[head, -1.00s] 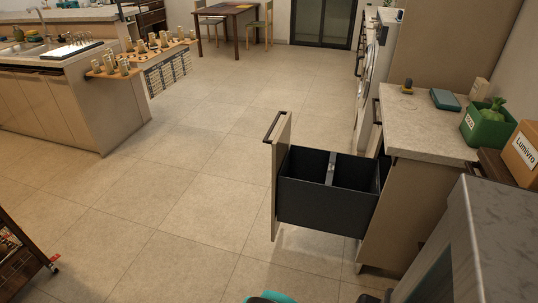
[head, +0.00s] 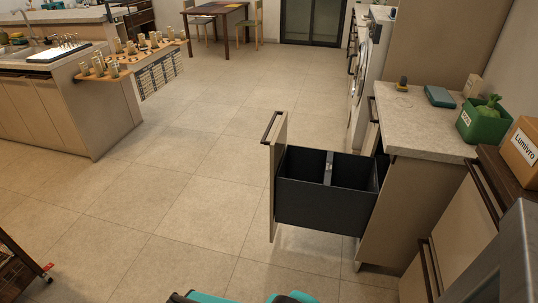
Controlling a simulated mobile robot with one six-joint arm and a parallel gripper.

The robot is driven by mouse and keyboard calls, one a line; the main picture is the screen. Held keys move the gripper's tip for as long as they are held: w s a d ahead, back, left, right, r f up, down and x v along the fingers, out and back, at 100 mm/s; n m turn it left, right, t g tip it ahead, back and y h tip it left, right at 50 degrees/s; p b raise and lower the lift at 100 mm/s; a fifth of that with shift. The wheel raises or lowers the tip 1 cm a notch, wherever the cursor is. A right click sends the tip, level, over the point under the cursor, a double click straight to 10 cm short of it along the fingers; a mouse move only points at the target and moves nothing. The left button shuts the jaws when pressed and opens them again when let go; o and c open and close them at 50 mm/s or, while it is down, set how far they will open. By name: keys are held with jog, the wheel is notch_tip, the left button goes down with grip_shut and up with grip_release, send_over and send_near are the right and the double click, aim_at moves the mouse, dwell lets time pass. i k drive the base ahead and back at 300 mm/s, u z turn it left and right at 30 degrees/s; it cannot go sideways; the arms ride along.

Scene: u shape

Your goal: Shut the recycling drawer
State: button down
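The recycling drawer (head: 300,218) stands pulled out to the left from the cabinet under the right counter. It has a beige front panel (head: 277,185) with a dark bar handle (head: 270,127) at its top. Two dark bins with a divider between them sit inside, and they look empty from here. My gripper is not clearly seen; only teal and black parts of my own body show at the bottom edge.
The counter (head: 415,117) holds a green box (head: 484,123) and a teal case (head: 440,97). A grey appliance (head: 505,255) stands close at the lower right. A dark cart (head: 18,270) is at the lower left. The tiled floor left of the drawer is clear.

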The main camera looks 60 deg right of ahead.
aim_at(337, 193)
jog(key=u, duration=0.05)
jog(key=i, duration=1)
jog(key=z, duration=0.05)
